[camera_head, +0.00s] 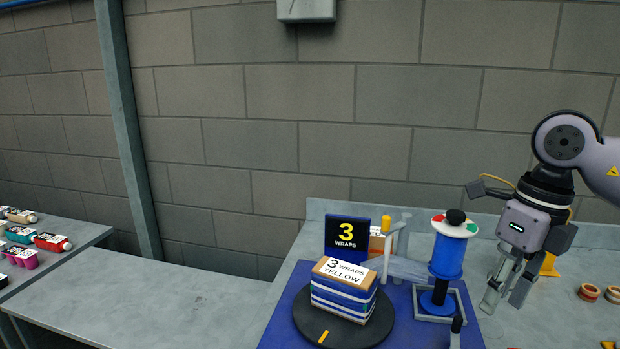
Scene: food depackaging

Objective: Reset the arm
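My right arm comes in from the right edge, and its gripper (503,299) points down over the grey table, right of the blue film roll (447,257). Its two fingertips look apart, with nothing seen between them. My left gripper is not in view. A box labelled "3 WRAPS YELLOW" (343,289), wrapped with blue and white bands, sits on a dark round turntable (384,325). My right gripper is clear of the box. A clear film stretches between the roll's stand and the post behind the box.
A blue mat (283,327) lies under the turntable and roll stand. A "3 WRAPS" sign (346,239) stands behind the box. Brown rings (589,292) lie at the right. Several small packages (52,242) sit on a left table. The table at centre left is bare.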

